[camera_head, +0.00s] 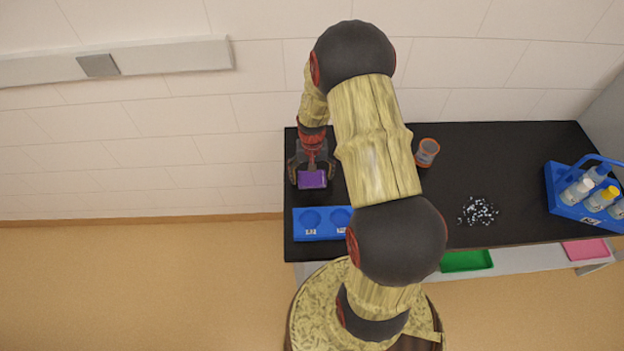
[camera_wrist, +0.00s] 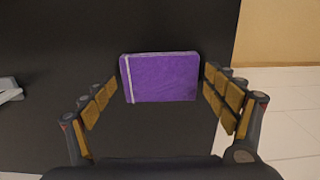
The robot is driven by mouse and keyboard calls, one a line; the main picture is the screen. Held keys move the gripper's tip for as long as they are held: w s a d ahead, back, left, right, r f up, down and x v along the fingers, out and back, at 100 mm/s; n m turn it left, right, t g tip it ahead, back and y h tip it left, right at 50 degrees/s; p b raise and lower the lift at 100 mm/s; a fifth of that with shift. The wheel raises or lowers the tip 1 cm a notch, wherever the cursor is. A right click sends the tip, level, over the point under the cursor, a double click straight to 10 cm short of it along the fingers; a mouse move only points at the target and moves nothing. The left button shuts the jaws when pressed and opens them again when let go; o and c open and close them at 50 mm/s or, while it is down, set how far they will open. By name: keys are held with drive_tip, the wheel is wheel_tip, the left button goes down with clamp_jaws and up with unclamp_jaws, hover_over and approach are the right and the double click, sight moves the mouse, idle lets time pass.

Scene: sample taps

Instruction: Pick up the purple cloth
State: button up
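The purple cloth (camera_head: 312,180) lies on the black bench near its left edge in the head view. In the wrist view the cloth (camera_wrist: 160,78) is a flat folded rectangle with a pale stripe near its left side. My gripper (camera_head: 311,171) is at the cloth, over the left end of the bench. In the wrist view my gripper (camera_wrist: 164,95) is open, with one finger on each side of the cloth. Dark gaps show between the cloth and both fingers. I cannot tell the gripper's exact height above the bench.
A blue rack (camera_head: 322,232) with round holes stands in front of the cloth on the black bench (camera_head: 520,150). To the right are an orange-rimmed cup (camera_head: 427,152), dark-and-white pieces (camera_head: 478,211) and a blue bottle carrier (camera_head: 567,211). A wall (camera_head: 150,150) is behind.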

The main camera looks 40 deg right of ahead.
drive_tip(key=c, duration=0.6)
drive_tip(key=shift+r, duration=0.8)
drive_tip(key=shift+s+d+r+p, duration=0.35)
drive_tip(key=shift+s+r, duration=1.55)
drive_tip(key=shift+s, duration=0.4)
drive_tip(key=shift+s+d+r+p, duration=0.25)
drive_tip(key=shift+s+r+p, duration=0.15)
drive_tip(key=shift+s+r, duration=1.75)
drive_tip(key=shift+s+d+r+p, duration=0.35)
drive_tip(key=shift+s+r, duration=1.3)
drive_tip(key=shift+s, duration=0.85)
